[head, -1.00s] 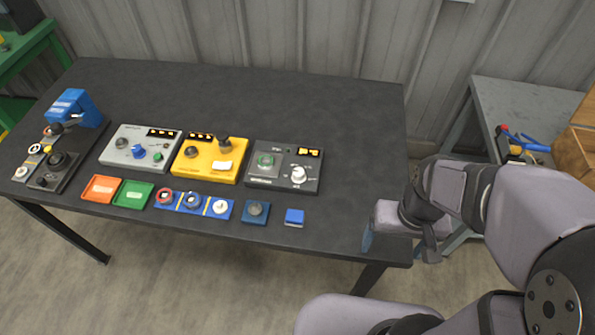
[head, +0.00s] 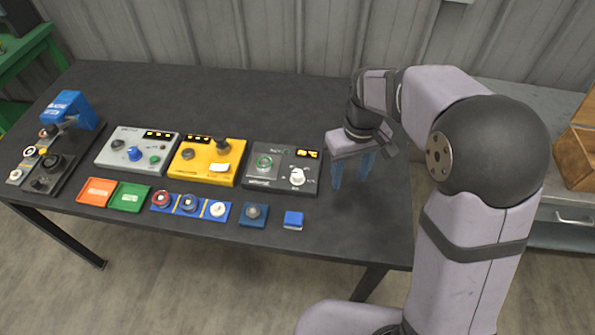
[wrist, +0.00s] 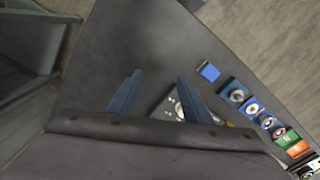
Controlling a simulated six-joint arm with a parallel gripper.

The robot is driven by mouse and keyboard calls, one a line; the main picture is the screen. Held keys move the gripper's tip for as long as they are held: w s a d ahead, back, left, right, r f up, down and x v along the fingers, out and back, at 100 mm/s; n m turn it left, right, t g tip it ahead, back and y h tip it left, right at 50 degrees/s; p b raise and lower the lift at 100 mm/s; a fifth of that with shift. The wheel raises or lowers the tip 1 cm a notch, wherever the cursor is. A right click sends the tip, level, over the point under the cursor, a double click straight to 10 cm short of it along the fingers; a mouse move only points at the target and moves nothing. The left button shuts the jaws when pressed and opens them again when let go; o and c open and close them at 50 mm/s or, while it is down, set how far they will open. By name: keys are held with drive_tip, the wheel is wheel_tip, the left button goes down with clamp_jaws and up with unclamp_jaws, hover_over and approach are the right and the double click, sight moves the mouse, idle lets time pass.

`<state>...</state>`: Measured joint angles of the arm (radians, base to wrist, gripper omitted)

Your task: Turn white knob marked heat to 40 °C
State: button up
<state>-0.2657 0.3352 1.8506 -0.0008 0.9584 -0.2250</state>
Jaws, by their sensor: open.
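The white knob (head: 297,176) sits on the right side of the dark grey device (head: 258,184), below a small orange-lit display (head: 307,154). The marking by the knob is too small to read. My gripper (head: 353,180) is open and empty, with its blue fingers pointing down over the table, to the right of the device and apart from it. In the wrist view the knob (wrist: 179,110) shows beside the right finger, partly hidden by it; much of the device is covered by the finger and gripper body.
A yellow device (head: 188,176) and a light grey device (head: 112,158) stand left of the dark one. A blue block (head: 293,220), a blue knob unit (head: 254,214) and coloured trays lie in front. The table's back (head: 230,95) is clear.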

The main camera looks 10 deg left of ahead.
sight(297, 173)
drive_tip(key=w+a+f+n, duration=0.1)
drive_tip(key=w+a, duration=0.1)
drive_tip(key=a, duration=0.2)
drive_tip(key=w+a+f+n+b, duration=0.1)
drive_tip(key=w+a+n, duration=0.1)
drive_tip(key=a, duration=0.3)
drive_tip(key=w+a+f+n, duration=0.1)
drive_tip(key=w+a, duration=0.2)
drive_tip(key=a, duration=0.1)
drive_tip(key=shift+a+n, duration=0.35)
drive_tip(key=shift+n, duration=0.05)
drive_tip(key=shift+f+p, duration=1.1)
drive_tip(key=shift+f, duration=2.55)
drive_tip(key=shift+c, duration=0.7)
drive_tip(key=c, duration=0.9)
